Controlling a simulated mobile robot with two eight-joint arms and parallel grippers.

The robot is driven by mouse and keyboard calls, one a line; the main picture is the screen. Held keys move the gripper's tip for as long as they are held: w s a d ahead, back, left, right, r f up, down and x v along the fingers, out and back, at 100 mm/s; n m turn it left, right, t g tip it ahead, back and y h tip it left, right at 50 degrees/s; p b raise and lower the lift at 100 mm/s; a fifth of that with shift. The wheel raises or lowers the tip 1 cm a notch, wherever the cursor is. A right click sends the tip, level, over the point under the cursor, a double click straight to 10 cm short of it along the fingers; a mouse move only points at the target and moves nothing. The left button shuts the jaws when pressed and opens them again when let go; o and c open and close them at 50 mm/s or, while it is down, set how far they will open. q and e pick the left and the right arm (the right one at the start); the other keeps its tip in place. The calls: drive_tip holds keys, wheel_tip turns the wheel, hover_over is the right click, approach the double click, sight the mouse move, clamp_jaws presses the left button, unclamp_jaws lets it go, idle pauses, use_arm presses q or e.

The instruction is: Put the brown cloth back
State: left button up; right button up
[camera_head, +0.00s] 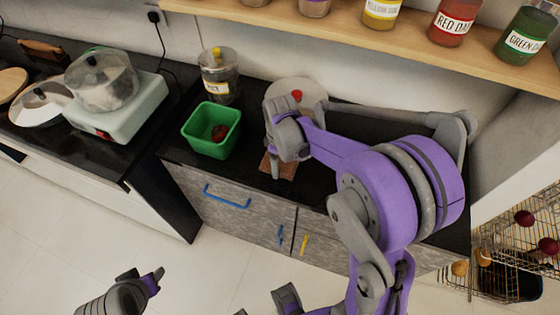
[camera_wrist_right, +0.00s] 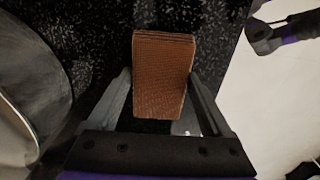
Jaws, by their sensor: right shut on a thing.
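The brown cloth (camera_head: 288,171) is a folded reddish-brown pad at the front of the black countertop (camera_head: 320,186). It also shows in the right wrist view (camera_wrist_right: 160,78), between the two fingers. My right gripper (camera_head: 277,163) is shut on the cloth, reaching down from above, and hides part of it in the head view. I cannot tell whether the cloth is lifted off the counter. My left gripper (camera_head: 152,280) is low at the left, over the floor and away from the cloth; its finger opening is unclear.
A green bin (camera_head: 211,147) with a red item stands left of my right gripper. A glass jar (camera_head: 219,76) and a round pale lid with a red knob (camera_head: 297,96) are behind. A shelf of labelled jars (camera_head: 400,32) overhangs the back. A wire rack (camera_head: 500,262) stands at right.

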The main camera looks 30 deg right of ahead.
sight(280, 162)
drive_tip(key=shift+f, duration=0.2)
drive_tip(key=o, duration=1.1)
drive_tip(key=shift+r, duration=0.1)
drive_tip(key=shift+r, duration=0.25)
wheel_tip(280, 162, up, 11)
drive_tip(key=p, duration=0.1)
drive_tip(key=s+a+f+m+t, duration=0.1)
drive_tip(key=s+a+m, duration=0.1)
drive_tip(key=s, duration=0.3)
drive_tip(key=s+a+f+m+t, duration=0.1)
drive_tip(key=s+a+m+t, duration=0.1)
drive_tip(key=s, duration=0.3)
drive_tip(key=s+a+f+m+t, duration=0.1)
drive_tip(key=s+a+m+t, duration=0.1)
drive_tip(key=s+a+m, duration=0.1)
drive_tip(key=shift+s+m, duration=0.5)
drive_tip(key=shift+s, duration=0.85)
